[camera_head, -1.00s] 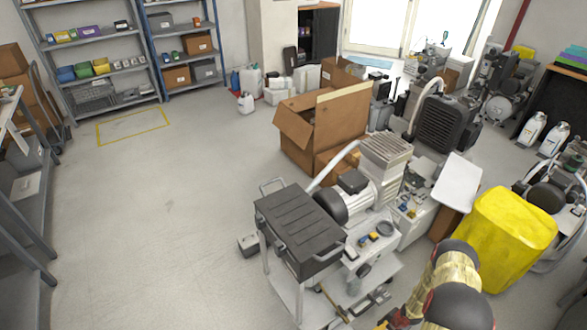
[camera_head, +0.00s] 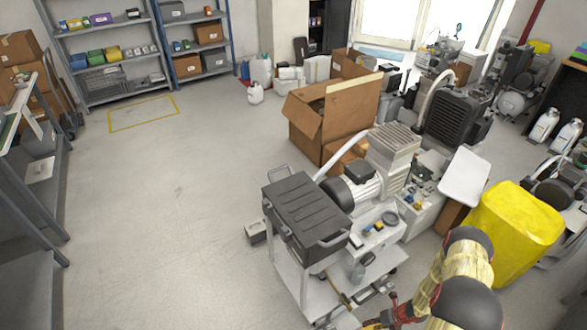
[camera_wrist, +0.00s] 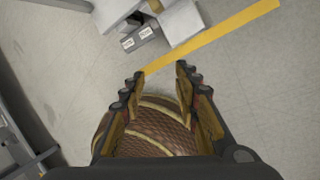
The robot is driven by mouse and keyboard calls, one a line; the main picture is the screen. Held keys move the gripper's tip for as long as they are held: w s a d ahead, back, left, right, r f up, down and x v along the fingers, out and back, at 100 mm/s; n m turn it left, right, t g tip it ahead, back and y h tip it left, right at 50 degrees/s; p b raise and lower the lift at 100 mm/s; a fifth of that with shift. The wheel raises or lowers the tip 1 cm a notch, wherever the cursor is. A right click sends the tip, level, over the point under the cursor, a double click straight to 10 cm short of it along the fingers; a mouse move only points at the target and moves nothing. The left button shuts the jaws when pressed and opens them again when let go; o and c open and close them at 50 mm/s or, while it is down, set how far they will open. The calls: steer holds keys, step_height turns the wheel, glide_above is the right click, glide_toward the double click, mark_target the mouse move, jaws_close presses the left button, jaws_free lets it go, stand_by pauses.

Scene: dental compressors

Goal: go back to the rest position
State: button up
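My arm shows at the lower right of the head view, bent low beside the yellow container (camera_head: 515,230) and the cart. A brown, round, patterned surface (camera_wrist: 155,130) lies behind and between the fingers. I cannot tell what it is, and I see no clear grip on it.
A cart with a dark lidded top (camera_head: 305,210) stands close left of my arm. An open cardboard box (camera_head: 335,115) and compressors (camera_head: 455,120) stand behind it. A grey bench (camera_head: 35,200) is at the left. The floor (camera_head: 165,220) between bench and cart is clear.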

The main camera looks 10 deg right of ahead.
steer(key=w+a+r+n+g+y, duration=0.1)
steer(key=a+r+n, duration=0.2)
steer(key=r+n, duration=0.65)
steer(key=w+a+r+n+g, duration=0.1)
steer(key=a+r+n, duration=0.3)
steer(key=r, duration=1)
steer(key=w+a+r+n+y, duration=0.1)
steer(key=a+r+n, duration=0.1)
steer(key=r+n, duration=0.8)
steer(key=s+a+r+n+t+h, duration=0.1)
steer(key=s+a+r+n, duration=0.3)
steer(key=r, duration=0.9)
steer(key=s+a+r+n+t+h, duration=0.2)
steer(key=s+a+r+n+h, duration=0.1)
steer(key=r, duration=1.1)
steer(key=s+a+r+n+t+h, duration=0.2)
steer(key=s+a+r+n, duration=0.3)
steer(key=r, duration=0.8)
steer(key=shift+s+r+n, duration=0.4)
steer(key=shift+s+n, duration=0.45)
steer(key=shift+n, duration=0.1)
